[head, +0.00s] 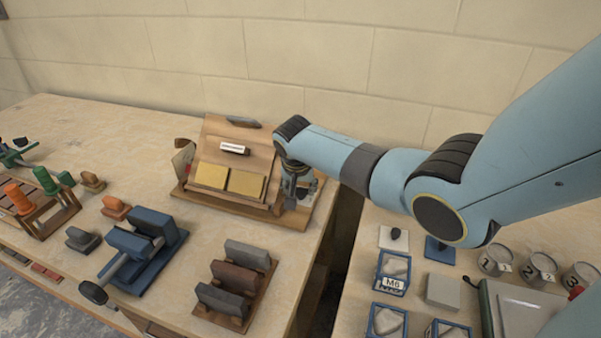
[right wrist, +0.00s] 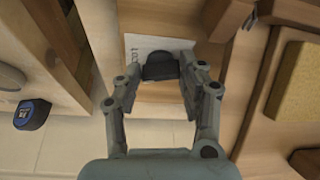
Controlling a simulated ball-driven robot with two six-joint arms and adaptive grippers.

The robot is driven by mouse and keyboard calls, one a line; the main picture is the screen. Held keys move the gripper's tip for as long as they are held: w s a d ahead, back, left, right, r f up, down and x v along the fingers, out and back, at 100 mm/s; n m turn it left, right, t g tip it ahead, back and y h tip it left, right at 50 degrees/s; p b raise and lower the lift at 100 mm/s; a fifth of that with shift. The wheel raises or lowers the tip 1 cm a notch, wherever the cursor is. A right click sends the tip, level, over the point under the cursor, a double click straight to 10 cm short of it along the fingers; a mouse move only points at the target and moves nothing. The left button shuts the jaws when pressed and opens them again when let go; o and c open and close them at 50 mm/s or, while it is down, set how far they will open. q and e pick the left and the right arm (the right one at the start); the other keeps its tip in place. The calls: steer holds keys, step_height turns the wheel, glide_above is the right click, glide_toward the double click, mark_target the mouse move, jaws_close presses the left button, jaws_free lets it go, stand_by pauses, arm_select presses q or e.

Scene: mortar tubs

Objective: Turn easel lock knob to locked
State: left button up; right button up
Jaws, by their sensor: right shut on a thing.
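The wooden easel (head: 215,135) stands at the back of the left table, with two yellow blocks on its sloped face. My right gripper (head: 290,192) is at the easel's right side, pointing down. In the right wrist view my right gripper (right wrist: 160,75) is shut on a dark knob (right wrist: 160,66), with one finger on each side of it. A white label (right wrist: 140,50) with partly hidden lettering lies behind the knob. In the head view the knob is hidden by the gripper. I cannot tell the knob's setting. My left gripper is not in view.
A blue clamp-like tool (head: 140,250) and a rack of dark blocks (head: 268,295) stand in front of the easel. A gap separates the tables. Numbered cups (head: 540,268) and blue-framed boxes (head: 393,268) stand on the right table. A wall is close behind.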

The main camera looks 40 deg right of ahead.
steer(key=shift+w+d+r, duration=0.3)
steer(key=shift+d+r, duration=0.05)
steer(key=shift+r, duration=0.05)
steer(key=o, duration=1.2)
steer(key=shift+f, duration=0.1)
steer(key=shift+c, duration=0.2)
steer(key=shift+a, duration=0.15)
steer(key=shift+a, duration=0.1)
steer(key=v, duration=0.7)
steer(key=shift+s+r, duration=0.25)
steer(key=shift+s, duration=0.1)
